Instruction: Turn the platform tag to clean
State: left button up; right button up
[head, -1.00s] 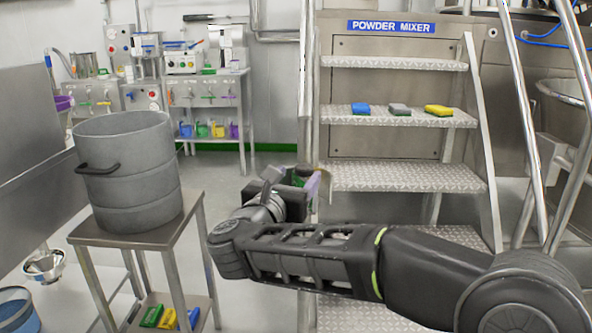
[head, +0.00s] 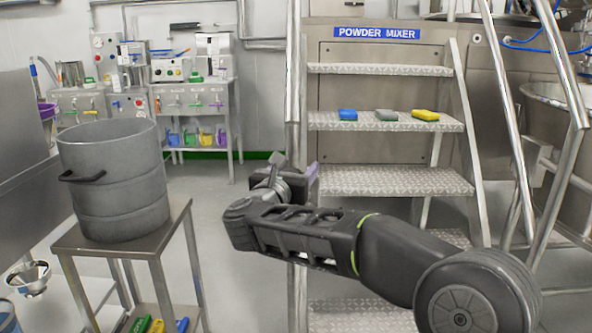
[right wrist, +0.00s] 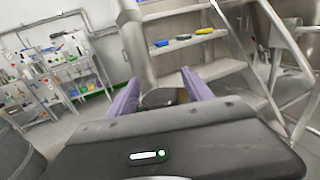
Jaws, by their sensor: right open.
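My right gripper (head: 311,176) is open, in front of the left handrail post (head: 296,95) of the powder mixer steps. Its purple fingers show spread apart in the right wrist view (right wrist: 160,94). A small dark and tan thing (right wrist: 164,98) shows between them, low and partly hidden by the gripper body. It may be the platform tag, but I cannot read it or tell which side faces out. No tag shows clearly in the head view, where my gripper and arm cover that part of the post. My left gripper is out of view.
The metal steps (head: 395,181) carry blue, grey and yellow blocks on one tread. A grey drum (head: 115,180) stands on a small metal table (head: 180,222) at the left. A bench with equipment (head: 195,95) is at the back. Open floor lies between table and steps.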

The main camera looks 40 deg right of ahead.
jog(key=shift+c, duration=0.5)
grip_shut()
